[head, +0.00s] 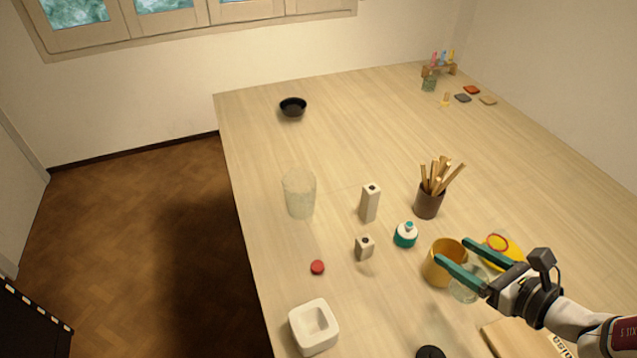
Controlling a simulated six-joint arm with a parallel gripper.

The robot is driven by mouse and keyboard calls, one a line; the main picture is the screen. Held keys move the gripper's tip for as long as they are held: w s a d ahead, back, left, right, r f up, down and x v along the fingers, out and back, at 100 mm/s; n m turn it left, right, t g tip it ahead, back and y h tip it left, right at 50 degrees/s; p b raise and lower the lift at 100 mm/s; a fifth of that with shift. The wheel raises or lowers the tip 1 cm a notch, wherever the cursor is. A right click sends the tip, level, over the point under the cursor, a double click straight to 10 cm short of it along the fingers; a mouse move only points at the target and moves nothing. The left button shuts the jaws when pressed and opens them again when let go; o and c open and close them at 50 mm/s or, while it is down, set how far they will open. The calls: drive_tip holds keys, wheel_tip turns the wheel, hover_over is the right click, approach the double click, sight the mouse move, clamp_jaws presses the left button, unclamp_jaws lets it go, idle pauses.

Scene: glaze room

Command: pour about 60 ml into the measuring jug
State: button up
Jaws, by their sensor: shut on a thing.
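A yellow-orange cup (440,275) is at the right front of the table, between the teal fingers of my gripper (452,249). The fingers are shut on it from the lower right. The cup looks about upright with its mouth up; I cannot tell whether it is clear of the table, and its contents are not visible. A clear glass vessel (467,291) shows right beside the cup, partly behind the near finger. A taller clear vessel (299,195) stands at the table's left side. No markings are readable, so I cannot tell which is the measuring jug.
A dark holder of sticks (428,205), a white-and-teal bottle (405,236), two pale blocks (370,203) and a red disc (317,267) stand left of my gripper. A white square dish (315,338) is in front. A yellow plate (512,250) lies behind.

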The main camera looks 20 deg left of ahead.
drive_tip(key=w+a+r, duration=0.1)
drive_tip(key=w+a, duration=0.6)
drive_tip(key=a, duration=0.3)
drive_tip(key=w+a+r, duration=0.1)
drive_tip(key=w+a, duration=0.5)
drive_tip(key=a, duration=0.5)
drive_tip(key=s+a, duration=0.1)
drive_tip(key=a, duration=1.2)
drive_tip(key=s+a+f, duration=0.1)
drive_tip(key=s+a, duration=0.5)
drive_tip(key=a, duration=0.6)
wheel_tip(320, 180, down, 14)
drive_tip(key=shift+f, duration=0.25)
drive_tip(key=shift+r+g, duration=0.1)
drive_tip(key=shift+g, duration=0.2)
